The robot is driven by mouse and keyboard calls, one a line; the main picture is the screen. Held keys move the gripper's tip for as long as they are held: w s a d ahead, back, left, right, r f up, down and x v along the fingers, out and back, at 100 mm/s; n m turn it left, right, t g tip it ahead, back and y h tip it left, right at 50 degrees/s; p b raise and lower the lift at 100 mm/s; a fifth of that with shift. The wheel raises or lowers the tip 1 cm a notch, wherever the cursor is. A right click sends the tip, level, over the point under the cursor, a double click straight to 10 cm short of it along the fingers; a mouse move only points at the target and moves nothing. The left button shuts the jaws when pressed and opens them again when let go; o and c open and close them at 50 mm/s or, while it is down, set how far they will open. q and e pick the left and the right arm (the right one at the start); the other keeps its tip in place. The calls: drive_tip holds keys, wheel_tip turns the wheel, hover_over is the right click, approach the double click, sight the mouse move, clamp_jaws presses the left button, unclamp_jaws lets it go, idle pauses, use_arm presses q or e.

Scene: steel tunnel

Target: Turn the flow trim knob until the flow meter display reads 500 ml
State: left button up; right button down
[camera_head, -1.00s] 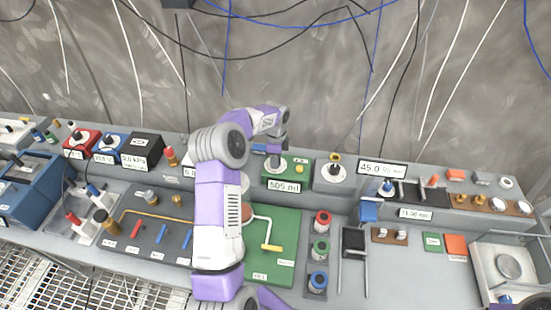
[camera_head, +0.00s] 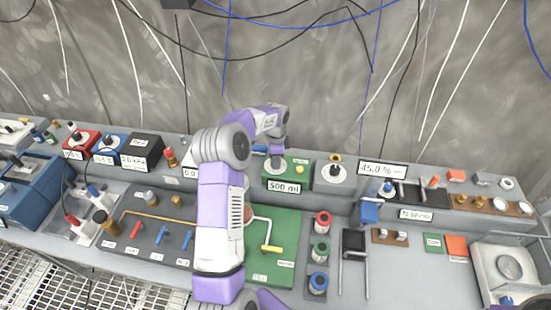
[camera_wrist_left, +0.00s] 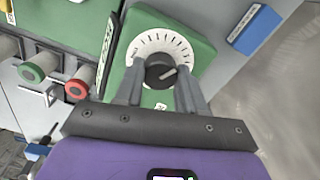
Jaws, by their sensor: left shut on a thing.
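The flow meter is a green box (camera_head: 299,173) on the back shelf, right of centre in the head view. Its display (camera_head: 284,187) reads 500 ml. In the left wrist view the flow trim knob (camera_wrist_left: 160,71) is dark and round with a light pointer line, on a white graduated dial (camera_wrist_left: 150,42). My left gripper (camera_wrist_left: 159,80) has its two grey fingers on either side of the knob, shut on it. In the head view my left gripper (camera_head: 277,160) is above the green box, and my arm hides part of it. My right gripper is not in view.
Red, green and blue round knobs (camera_head: 320,250) stand on the bench in front. A blue block (camera_wrist_left: 255,29) lies beside the box.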

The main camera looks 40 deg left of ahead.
use_arm(q)
drive_tip(key=o, duration=1)
drive_tip(key=shift+o, duration=0.2)
drive_tip(key=shift+r, duration=3.8)
drive_tip(key=shift+r, duration=0.1)
